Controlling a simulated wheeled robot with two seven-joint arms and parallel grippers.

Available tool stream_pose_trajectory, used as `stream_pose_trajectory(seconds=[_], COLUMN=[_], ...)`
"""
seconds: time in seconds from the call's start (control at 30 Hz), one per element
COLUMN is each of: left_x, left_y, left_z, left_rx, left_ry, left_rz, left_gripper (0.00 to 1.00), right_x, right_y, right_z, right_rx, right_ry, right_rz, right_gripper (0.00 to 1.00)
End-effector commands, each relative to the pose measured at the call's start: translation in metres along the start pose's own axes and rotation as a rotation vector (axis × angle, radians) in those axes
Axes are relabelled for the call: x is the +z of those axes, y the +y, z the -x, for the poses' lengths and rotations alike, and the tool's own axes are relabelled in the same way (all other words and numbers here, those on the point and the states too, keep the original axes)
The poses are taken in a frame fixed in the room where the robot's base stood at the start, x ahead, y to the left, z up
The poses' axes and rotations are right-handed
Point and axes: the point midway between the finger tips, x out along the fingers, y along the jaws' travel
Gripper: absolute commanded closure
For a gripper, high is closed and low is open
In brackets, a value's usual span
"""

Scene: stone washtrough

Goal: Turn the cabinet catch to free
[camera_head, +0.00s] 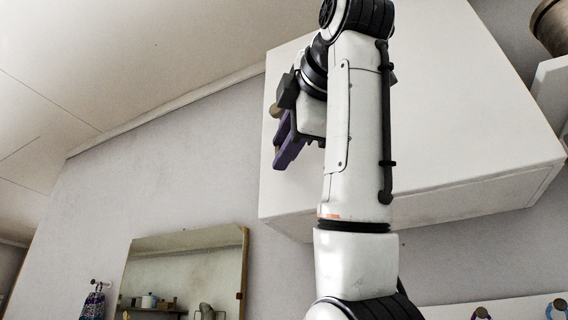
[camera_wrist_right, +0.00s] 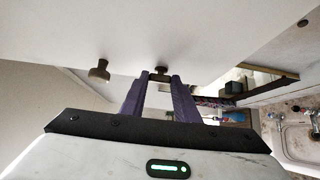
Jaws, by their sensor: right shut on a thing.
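The white cabinet (camera_head: 455,110) hangs high on the wall; its large pale face also fills the top of the right wrist view (camera_wrist_right: 215,30). A small dark catch (camera_wrist_right: 161,71) shows on this face in the right wrist view, between the tips of my right gripper's purple fingers (camera_wrist_right: 161,82). The gripper is shut on the catch. In the head view my right gripper (camera_head: 284,152) is at the cabinet's left side, partly behind my own arm, and the catch is hidden there. I cannot read which way the catch is turned. My left gripper is not in view.
A brownish round knob (camera_wrist_right: 100,72) stands out from the cabinet left of the catch. A framed mirror (camera_head: 190,270) hangs below left, beside a patterned cloth (camera_head: 93,303) on a hook. A basin with taps (camera_wrist_right: 300,138) shows at right in the wrist view.

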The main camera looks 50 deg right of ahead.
Motion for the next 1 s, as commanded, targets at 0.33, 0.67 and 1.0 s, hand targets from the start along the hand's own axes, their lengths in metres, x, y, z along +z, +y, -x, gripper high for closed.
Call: stream_pose_trajectory(seconds=[0.33,0.67,1.0], left_x=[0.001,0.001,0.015], left_y=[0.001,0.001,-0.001], left_z=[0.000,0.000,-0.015], left_rx=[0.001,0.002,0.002], left_ry=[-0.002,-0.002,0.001], left_rz=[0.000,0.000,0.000], left_gripper=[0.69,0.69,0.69], right_x=[0.000,0.000,0.000], right_y=[0.000,0.000,-0.005], right_z=[0.000,0.000,0.045], right_rx=[-0.001,0.000,0.003], right_ry=[0.000,0.000,0.001], right_rz=[0.002,0.001,0.000], right_gripper=[0.64,0.53,0.53])
